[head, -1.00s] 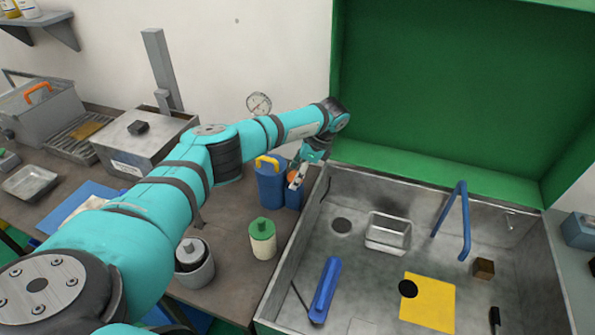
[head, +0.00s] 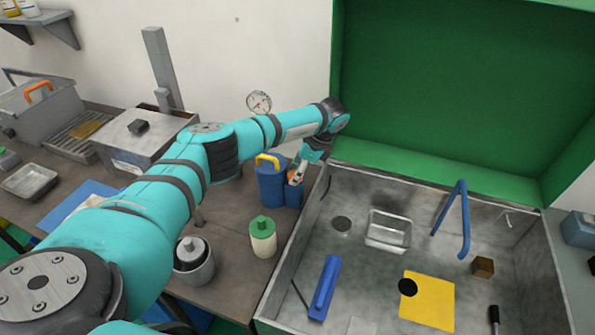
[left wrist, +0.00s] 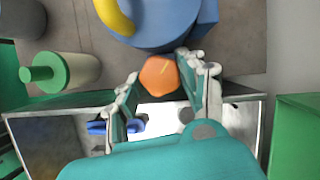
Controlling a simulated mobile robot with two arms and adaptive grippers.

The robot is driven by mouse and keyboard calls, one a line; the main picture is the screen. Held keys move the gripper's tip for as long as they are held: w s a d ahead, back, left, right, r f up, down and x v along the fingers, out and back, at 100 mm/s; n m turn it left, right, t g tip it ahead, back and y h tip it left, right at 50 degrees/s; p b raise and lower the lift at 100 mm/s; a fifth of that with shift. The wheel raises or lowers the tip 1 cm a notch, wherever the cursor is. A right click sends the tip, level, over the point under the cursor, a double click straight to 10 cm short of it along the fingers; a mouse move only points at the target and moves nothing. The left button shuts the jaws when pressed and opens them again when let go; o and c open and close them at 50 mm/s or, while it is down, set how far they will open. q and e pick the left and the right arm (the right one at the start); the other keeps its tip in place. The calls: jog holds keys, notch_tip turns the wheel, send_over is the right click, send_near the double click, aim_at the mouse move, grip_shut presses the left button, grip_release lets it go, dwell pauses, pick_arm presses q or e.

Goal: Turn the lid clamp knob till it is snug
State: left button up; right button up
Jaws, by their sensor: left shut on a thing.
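An orange faceted knob (left wrist: 160,75) is at the side of a blue container with a yellow handle; the container (head: 271,186) stands on the bench beside the metal basin. In the left wrist view the knob sits between the two fingertips of my left gripper (left wrist: 164,78), which is shut on it. In the head view the left gripper (head: 296,177) reaches down to the container's right part and largely hides the knob. Whether the knob is snug cannot be seen. My right gripper is not in view.
A green-capped cream bottle (head: 263,237) and a grey round pot (head: 193,262) stand nearby on the bench. The metal basin (head: 358,273), right of the container, holds a blue bar, a small tray and a yellow sheet. A green panel (head: 460,90) rises behind it.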

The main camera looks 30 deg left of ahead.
pick_arm(q)
jog(key=shift+m+t, duration=0.5)
jog(key=shift+m, duration=0.6)
jog(key=m+t, duration=0.1)
jog(key=m, duration=0.1)
jog(key=shift+s+m, duration=0.1)
jog(key=shift+m, duration=0.2)
jog(key=shift+s+f+m+t+b, duration=0.15)
jog(key=shift+m+t+b, duration=0.35)
jog(key=shift+m+b, duration=0.5)
jog(key=shift+m+t+b, duration=0.4)
jog(key=shift+m+b, duration=0.2)
jog(key=shift+m, duration=0.8)
jog(key=o, duration=1.2)
jog(key=shift+c, duration=0.2)
jog(key=shift+r, duration=0.25)
